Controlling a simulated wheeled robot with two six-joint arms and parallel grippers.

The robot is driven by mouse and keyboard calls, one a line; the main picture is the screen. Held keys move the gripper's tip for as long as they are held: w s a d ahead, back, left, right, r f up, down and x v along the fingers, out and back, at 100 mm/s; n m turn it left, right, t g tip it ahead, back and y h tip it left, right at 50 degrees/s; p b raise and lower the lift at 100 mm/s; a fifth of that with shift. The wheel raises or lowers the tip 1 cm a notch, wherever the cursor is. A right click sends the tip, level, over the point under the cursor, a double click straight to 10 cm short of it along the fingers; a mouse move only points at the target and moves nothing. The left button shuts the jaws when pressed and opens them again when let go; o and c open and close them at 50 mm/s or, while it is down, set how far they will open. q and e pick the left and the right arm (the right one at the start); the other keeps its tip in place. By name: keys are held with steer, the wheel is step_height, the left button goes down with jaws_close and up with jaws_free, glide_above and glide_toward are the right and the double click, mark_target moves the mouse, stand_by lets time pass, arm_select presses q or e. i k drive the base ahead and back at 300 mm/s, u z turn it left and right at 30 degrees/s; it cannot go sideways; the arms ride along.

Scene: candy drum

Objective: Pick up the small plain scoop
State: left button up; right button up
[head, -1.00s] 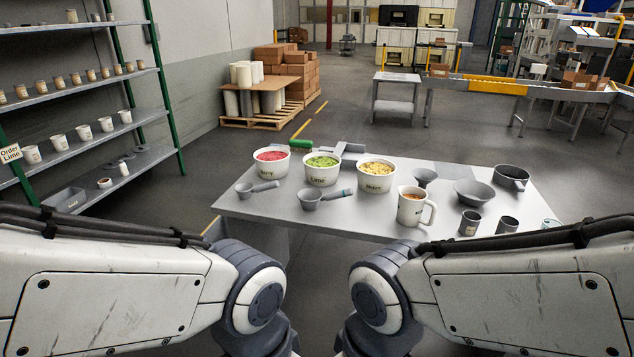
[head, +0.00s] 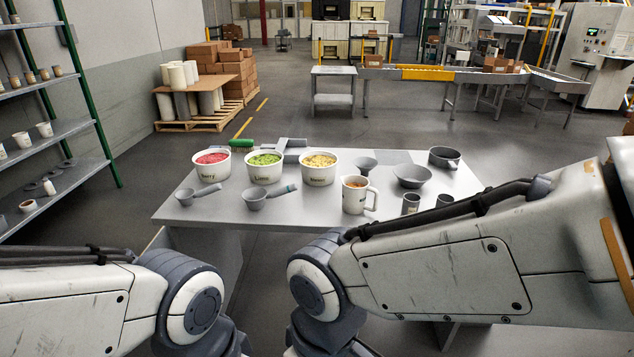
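A small plain grey scoop (head: 197,195) lies on the near left part of the grey table (head: 300,218), its handle pointing right. A second grey scoop (head: 268,197) with a teal band on its handle lies just right of it. Both of my arms show only their upper links and elbows at the bottom of the head view. Neither gripper is in the picture, so I cannot see what they do.
Behind the scoops stand tubs of red (head: 211,163), green (head: 264,167) and yellow (head: 319,168) candy. A white jug (head: 357,195), a funnel (head: 364,167), a bowl (head: 411,176), a pan (head: 444,157) and dark cups (head: 411,204) stand to the right. A shelf (head: 60,130) is at left.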

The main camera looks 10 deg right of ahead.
mark_target(185, 196)
steer(key=z, duration=0.2)
steer(key=i, duration=1.9)
steer(key=z, duration=0.15)
